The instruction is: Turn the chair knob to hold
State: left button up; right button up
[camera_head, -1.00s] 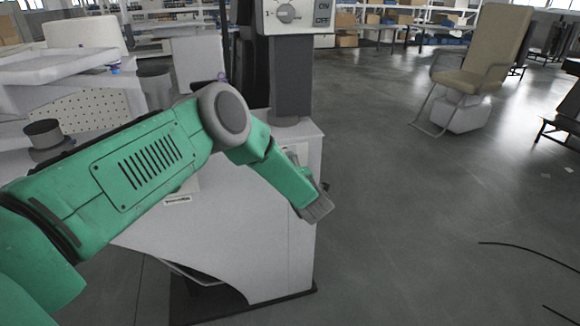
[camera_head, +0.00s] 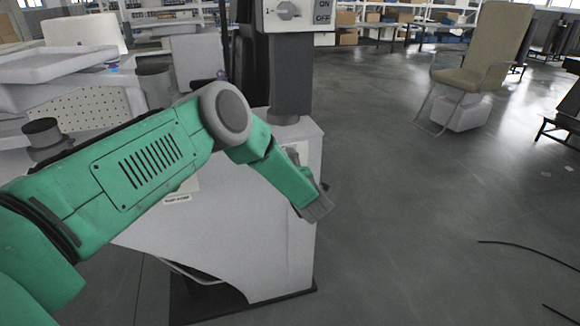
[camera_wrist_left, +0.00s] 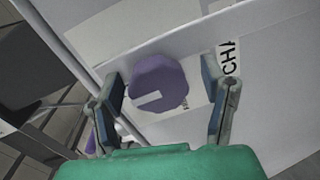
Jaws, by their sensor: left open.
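The chair knob (camera_wrist_left: 158,83) is a purple round knob with a pale bar mark, on a white panel in the left wrist view. Black letters starting "CH" (camera_wrist_left: 231,56) are printed beside it, partly hidden by a finger. My left gripper (camera_wrist_left: 162,72) is open, with one finger on each side of the knob. I see a gap on both sides, but cannot tell how deep the fingers reach. In the head view my left gripper (camera_head: 318,206) is at the white cabinet's right side, and the knob is hidden there. My right gripper is not in view.
The white cabinet (camera_head: 240,240) carries a dark column with a grey dial (camera_head: 289,10) and ON/OFF labels on top. A beige chair (camera_head: 470,78) stands at the back right. The floor (camera_head: 420,220) right of the cabinet is mostly clear, with thin black cables.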

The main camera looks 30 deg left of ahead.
pick_arm(q)
jog(key=shift+s+d, duration=0.3)
jog(key=shift+d, duration=0.1)
jog(key=f+v, duration=0.1)
jog(key=v, duration=1)
jog(key=shift+r, duration=0.5)
